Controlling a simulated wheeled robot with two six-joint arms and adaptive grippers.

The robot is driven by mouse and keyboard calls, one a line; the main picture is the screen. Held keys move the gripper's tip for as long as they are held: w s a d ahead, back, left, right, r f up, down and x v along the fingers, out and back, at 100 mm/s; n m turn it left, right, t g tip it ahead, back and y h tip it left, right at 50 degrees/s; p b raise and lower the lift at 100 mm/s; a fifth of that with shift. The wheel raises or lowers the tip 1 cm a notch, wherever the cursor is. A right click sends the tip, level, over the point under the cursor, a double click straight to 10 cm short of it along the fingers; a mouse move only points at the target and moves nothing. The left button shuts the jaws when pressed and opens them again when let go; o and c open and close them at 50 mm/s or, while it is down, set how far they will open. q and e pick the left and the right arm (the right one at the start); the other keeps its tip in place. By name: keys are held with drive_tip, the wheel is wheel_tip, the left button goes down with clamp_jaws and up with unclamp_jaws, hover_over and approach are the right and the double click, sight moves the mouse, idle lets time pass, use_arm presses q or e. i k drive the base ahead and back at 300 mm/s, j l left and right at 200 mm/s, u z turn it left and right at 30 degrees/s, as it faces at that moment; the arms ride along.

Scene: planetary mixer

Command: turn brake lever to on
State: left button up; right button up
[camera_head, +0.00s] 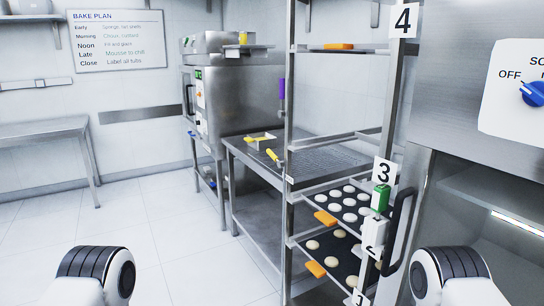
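No part that I can surely name as a brake lever shows. A tall metal rack (288,150) with number tags 4, 3, 2 and 1 stands in the middle right, and its foot is cut off by the lower edge. A black upright handle (398,231) and a green block (381,198) are at its right side. A blue knob (532,94) sits on a white panel marked OFF at the far right. Only parts of my two arms show at the bottom edge, and neither gripper is in view.
Trays with pale rounds (350,203) and orange tabs (325,217) sit in the rack. A steel worktable (238,150) stands behind it, with an oven (240,92) further back. Another table (45,130) is at the left. White tiled floor (175,230) is clear at the lower left.

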sight(280, 164)
drive_tip(key=i+j+z, duration=0.1)
drive_tip(key=z, duration=0.3)
drive_tip(key=i+j+z, duration=0.1)
drive_tip(key=z, duration=0.35)
drive_tip(key=j+z, duration=0.5)
drive_tip(key=z, duration=0.35)
drive_tip(key=i, duration=0.05)
